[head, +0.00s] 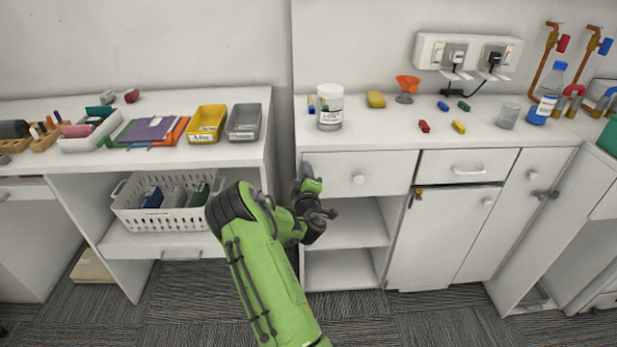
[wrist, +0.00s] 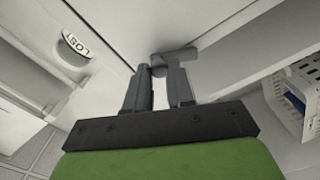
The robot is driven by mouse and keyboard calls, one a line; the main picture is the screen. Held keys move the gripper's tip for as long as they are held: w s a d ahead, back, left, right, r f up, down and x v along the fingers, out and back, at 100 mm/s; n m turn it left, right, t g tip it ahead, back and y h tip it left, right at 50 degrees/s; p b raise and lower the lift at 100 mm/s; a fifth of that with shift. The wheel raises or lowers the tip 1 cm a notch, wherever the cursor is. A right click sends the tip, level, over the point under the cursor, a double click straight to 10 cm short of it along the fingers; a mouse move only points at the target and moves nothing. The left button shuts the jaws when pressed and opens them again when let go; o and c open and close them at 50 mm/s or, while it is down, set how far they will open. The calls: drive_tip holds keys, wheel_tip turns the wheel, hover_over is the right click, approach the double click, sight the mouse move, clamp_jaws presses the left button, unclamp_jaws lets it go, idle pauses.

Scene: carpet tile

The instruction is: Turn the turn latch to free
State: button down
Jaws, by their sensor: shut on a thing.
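My gripper (wrist: 158,72) is shut on a grey turn latch (wrist: 176,54), seen in the wrist view at the edge of a white panel. The latch has a short bar reaching right beyond my fingers; the part between the fingers is partly hidden. In the head view my gripper (head: 307,172) is at the left end of the white cabinet, beside the upper drawer (head: 335,172), and it hides the latch there.
A perforated white basket (head: 168,207) stands on the shelf left of my arm. A white jar (head: 330,107) stands on the counter above my gripper. Open shelves lie below the drawer.

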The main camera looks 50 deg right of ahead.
drive_tip(key=shift+w+a+r+n, duration=0.1)
drive_tip(key=shift+w+a+n, duration=0.15)
drive_tip(key=shift+n, duration=0.6)
drive_tip(key=shift+w+a+f+n, duration=0.1)
drive_tip(key=shift+w+a+n, duration=0.1)
drive_tip(key=shift+n, duration=0.6)
drive_tip(key=shift+w+a+r+n, duration=0.15)
drive_tip(key=shift+w+n, duration=0.1)
drive_tip(key=shift+n, duration=0.6)
drive_tip(key=c, duration=1)
unclamp_jaws()
